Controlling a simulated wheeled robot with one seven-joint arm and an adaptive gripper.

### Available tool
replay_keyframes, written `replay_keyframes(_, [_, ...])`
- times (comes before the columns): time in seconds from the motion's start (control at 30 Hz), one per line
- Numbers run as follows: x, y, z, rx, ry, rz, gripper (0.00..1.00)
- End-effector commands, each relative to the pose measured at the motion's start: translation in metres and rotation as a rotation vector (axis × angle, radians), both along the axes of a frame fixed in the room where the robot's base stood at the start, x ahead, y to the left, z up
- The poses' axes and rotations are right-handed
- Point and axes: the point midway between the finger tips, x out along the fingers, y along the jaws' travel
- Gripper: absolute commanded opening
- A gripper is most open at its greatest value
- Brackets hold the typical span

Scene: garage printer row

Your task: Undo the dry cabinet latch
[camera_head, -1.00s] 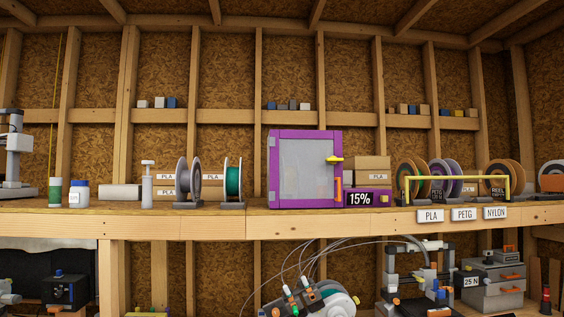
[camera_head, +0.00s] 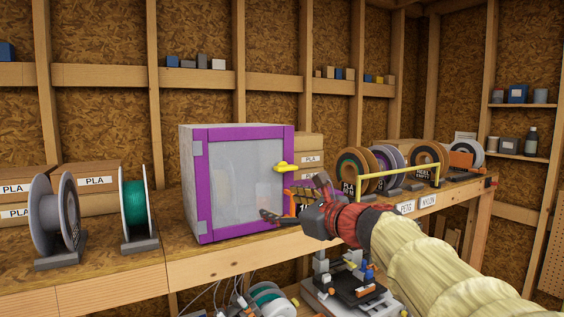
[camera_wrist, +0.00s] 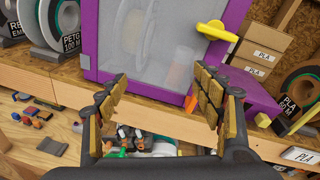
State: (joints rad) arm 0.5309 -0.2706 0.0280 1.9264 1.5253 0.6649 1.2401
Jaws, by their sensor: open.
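The dry cabinet (camera_head: 203,190) stands on the bench with a purple frame and a cloudy clear door, which looks shut. Its yellow latch (camera_head: 286,168) lies roughly level at the door's right edge; in the wrist view the latch (camera_wrist: 217,31) is at the upper right. My gripper (camera_head: 296,199) is open and empty in front of the cabinet's lower right corner, below the latch. In the wrist view my gripper (camera_wrist: 158,80) has its fingers wide apart, with the latch above the right finger, apart from it.
Grey and green spools (camera_head: 135,208) stand left of the cabinet. PLA boxes (camera_head: 310,158), a yellow rail (camera_head: 398,180) and several spools are to its right. A printer (camera_head: 345,290) is below the bench edge. Bench space in front of the cabinet is narrow.

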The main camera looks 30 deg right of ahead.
Motion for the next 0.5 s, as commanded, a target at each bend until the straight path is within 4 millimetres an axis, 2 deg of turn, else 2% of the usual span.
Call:
replay_keyframes(0.03, [0.006,-0.020,0.027,0.086,-0.023,-0.041,0.67])
replay_keyframes(0.1, [0.010,-0.039,0.046,0.184,-0.052,-0.081,0.67])
replay_keyframes(0.2, [0.014,-0.055,0.061,0.271,-0.078,-0.110,0.67])
replay_keyframes(0.37, [0.025,-0.062,0.066,0.312,-0.090,-0.123,0.67])
replay_keyframes(0.5, [0.046,-0.060,0.065,0.310,-0.089,-0.121,0.67])
